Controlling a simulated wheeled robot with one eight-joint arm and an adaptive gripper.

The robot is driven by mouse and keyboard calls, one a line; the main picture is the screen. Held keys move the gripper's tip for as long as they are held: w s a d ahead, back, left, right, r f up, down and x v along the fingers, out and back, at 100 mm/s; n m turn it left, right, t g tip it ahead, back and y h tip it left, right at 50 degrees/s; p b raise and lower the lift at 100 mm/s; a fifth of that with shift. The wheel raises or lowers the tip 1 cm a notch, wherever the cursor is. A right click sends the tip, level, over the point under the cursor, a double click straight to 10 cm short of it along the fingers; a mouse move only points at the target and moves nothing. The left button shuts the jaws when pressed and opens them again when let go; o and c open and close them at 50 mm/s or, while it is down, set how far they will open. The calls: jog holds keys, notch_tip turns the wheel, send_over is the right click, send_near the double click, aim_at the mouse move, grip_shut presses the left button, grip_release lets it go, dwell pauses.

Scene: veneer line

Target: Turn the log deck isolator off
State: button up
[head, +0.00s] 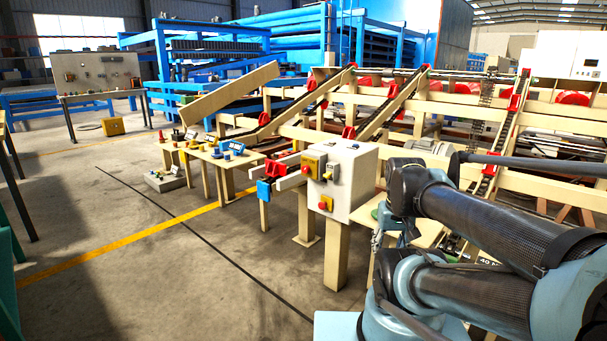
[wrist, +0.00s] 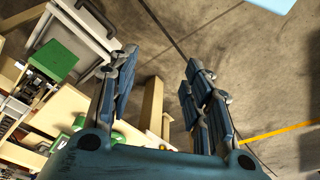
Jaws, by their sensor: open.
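A cream control box (head: 352,185) stands on a post in the middle of the head view. On its left-hand face is a yellow unit with a red knob, which looks like the isolator (head: 314,165); its label and the knob's setting are too small to read. A small pale switch (head: 332,172) sits beside it, and a yellow unit with a red button (head: 326,203) sits below. My gripper (wrist: 160,85) is open and empty in the wrist view, its fingers wide apart over the floor and a cream beam. The isolator cannot be made out in the wrist view.
The cream log deck (head: 400,125) with chains and red brackets stands behind the box. A low table (head: 215,165) with small fittings stands to its left. Concrete floor with a yellow line (head: 120,245) is clear at front left. A green-topped part (wrist: 54,60) is near my gripper.

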aim_at(304, 170)
jog(key=w+d+r+m+h, duration=0.15)
jog(key=w+r+h, duration=0.4)
jog(key=w, duration=0.85)
jog(key=w+a+r+t+h, duration=0.15)
jog(key=w+a, duration=0.25)
jog(key=w, duration=0.4)
jog(key=w+a+r+t+h, duration=0.1)
jog(key=w+a+r+t, duration=0.15)
jog(key=w, duration=0.45)
jog(key=w+a+f+m+t+h, duration=0.1)
jog(key=w+a+t, duration=0.1)
jog(key=w+a, duration=0.45)
jog(key=w+a+f+m+t+h, duration=0.1)
jog(key=w+a, duration=0.2)
jog(key=a, duration=0.7)
jog(key=a+f+m+t+h, duration=0.1)
jog(key=a+f+t, duration=0.2)
jog(key=a, duration=0.5)
jog(key=a+f+m+t, duration=0.1)
jog(key=a+f+t, duration=0.1)
jog(key=a, duration=0.6)
jog(key=x, duration=1.7)
jog(key=shift+w+d+f, duration=0.1)
jog(key=shift+w+f, duration=0.05)
jog(key=shift+w, duration=0.2)
jog(key=c, duration=1.1)
